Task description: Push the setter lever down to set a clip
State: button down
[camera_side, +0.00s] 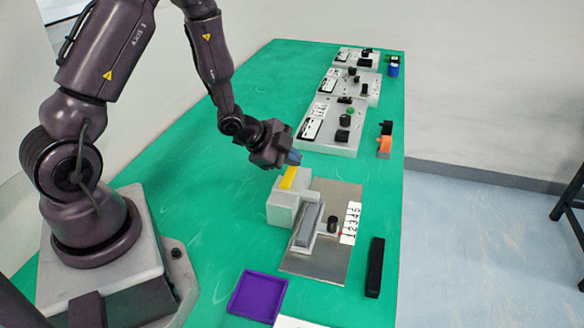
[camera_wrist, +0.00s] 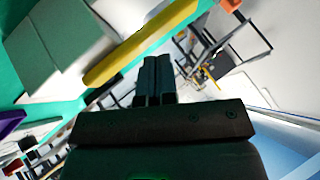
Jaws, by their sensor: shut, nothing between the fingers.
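The setter is a light grey block (camera_side: 284,209) on a metal plate (camera_side: 341,195), with a yellow lever (camera_side: 289,178) at its top. In the wrist view the yellow lever (camera_wrist: 143,43) runs diagonally beside the grey block (camera_wrist: 65,48). My gripper (camera_side: 294,157) is shut and empty, with its blue-grey fingertips just above and behind the lever's far end in the side view. The closed fingers (camera_wrist: 156,80) also show in the wrist view, close to the lever. I cannot tell whether they touch it. I cannot make out a clip.
A grey slider piece (camera_side: 309,224), a black knob (camera_side: 332,224) and a numbered strip (camera_side: 350,223) are on the plate. A black bar (camera_side: 375,267) lies right, a purple tray (camera_side: 257,296) in front. Panels (camera_side: 333,125) stand behind. The left green table is clear.

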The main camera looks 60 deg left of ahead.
aim_at(292, 170)
jog(key=shift+f, duration=0.85)
dwell(0.9)
jog(key=shift+r, duration=1.25)
jog(key=shift+r, duration=2.5)
